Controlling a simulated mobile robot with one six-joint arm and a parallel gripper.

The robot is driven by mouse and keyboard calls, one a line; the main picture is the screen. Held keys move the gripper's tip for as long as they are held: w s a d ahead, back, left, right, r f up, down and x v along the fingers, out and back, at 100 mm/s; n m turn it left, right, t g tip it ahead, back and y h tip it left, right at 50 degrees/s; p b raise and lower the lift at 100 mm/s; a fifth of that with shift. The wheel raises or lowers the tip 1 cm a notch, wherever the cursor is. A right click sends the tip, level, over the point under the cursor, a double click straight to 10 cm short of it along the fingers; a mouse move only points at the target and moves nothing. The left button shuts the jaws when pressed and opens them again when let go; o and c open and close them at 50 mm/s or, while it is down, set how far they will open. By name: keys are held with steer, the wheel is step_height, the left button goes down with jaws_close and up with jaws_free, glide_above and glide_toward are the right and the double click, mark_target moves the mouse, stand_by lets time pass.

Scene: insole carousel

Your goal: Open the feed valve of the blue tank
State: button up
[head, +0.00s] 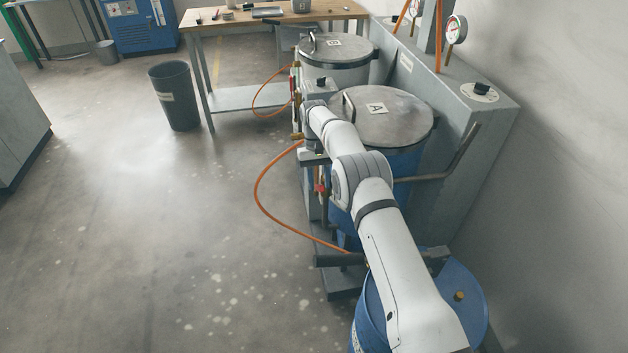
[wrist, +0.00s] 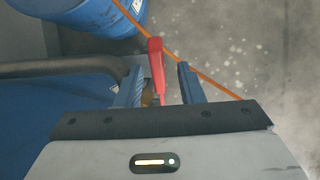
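The blue tank (head: 402,163) stands below my arm in the head view, under a grey lid (head: 395,118) marked A. Its blue wall (wrist: 60,125) fills the lower left of the wrist view. A red valve lever (wrist: 156,62) rises between the two fingers of my gripper (wrist: 161,76). The fingers are apart, with a gap visible on the right of the lever. Whether the left finger touches it I cannot tell. A small red part (head: 321,188) shows below my wrist in the head view. The valve body is mostly hidden by my gripper.
An orange hose (head: 259,190) loops over the floor side. Another lidded tank, marked B (head: 350,50), stands behind. A blue drum (head: 465,300) is under my arm. A grey pipe (wrist: 65,67) crosses beside my gripper. Open floor (head: 150,240) lies left.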

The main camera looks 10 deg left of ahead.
steer(key=shift+r, duration=0.15)
step_height(320, 180, up, 10)
steer(key=shift+b, duration=0.45)
